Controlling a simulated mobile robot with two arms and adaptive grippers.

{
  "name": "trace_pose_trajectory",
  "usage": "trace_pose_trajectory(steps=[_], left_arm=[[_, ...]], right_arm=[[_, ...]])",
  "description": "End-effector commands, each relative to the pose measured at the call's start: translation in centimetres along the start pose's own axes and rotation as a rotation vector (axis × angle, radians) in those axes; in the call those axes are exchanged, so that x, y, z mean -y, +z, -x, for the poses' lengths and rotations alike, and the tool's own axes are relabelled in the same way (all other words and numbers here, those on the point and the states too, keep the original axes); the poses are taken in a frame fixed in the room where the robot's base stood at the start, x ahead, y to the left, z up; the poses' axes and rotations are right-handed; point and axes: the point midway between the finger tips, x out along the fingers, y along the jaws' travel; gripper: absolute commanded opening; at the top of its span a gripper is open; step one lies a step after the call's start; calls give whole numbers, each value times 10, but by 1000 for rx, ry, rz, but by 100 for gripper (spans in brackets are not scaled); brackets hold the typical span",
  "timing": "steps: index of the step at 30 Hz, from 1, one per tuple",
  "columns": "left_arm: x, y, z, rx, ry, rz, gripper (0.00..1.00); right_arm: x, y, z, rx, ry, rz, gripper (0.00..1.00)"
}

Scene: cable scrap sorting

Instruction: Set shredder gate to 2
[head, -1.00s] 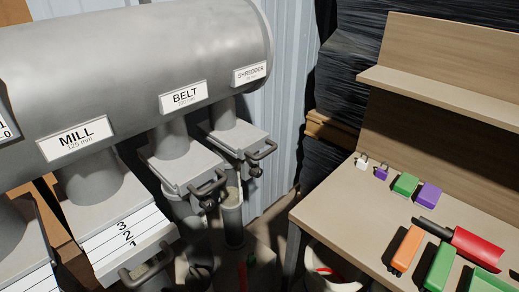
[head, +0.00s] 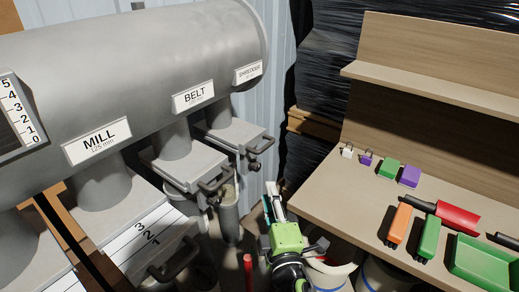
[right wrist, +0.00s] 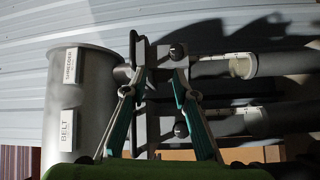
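The shredder gate (head: 235,134) is a grey slide plate under the pipe marked SHREDDER (head: 249,72), with a dark handle (head: 262,146) at its front. No scale numbers can be read on it. My right gripper (head: 275,200), with a green body, is below and to the right of that handle in the head view, apart from it. In the right wrist view the fingers of my right gripper (right wrist: 154,88) are spread with no object held between them. The SHREDDER label (right wrist: 70,66) is at the left there. My left gripper is not in view.
The belt gate (head: 180,168) with its handle (head: 214,188) is beside the shredder gate. The mill gate (head: 140,235) shows numbers at the lower left. A workbench (head: 330,205) with tools stands at right. Grey upright pipes (head: 229,215) are below the gates.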

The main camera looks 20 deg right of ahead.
Motion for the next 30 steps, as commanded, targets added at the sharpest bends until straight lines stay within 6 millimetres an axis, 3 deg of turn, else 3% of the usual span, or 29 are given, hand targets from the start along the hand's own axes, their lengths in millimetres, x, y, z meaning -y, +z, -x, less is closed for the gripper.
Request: trace_pose_trajectory(steps=[1,3,6,11,24,30], left_arm=[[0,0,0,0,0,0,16],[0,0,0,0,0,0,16],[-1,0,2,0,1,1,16],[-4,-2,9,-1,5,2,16],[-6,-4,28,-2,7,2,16],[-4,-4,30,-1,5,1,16]], right_arm=[[-21,1,1,7,38,19,26],[-38,1,2,13,72,40,26],[-49,2,0,17,90,53,26],[-53,1,-18,17,93,54,26],[-59,2,-105,16,90,51,26],[-59,3,-128,17,89,50,26]])
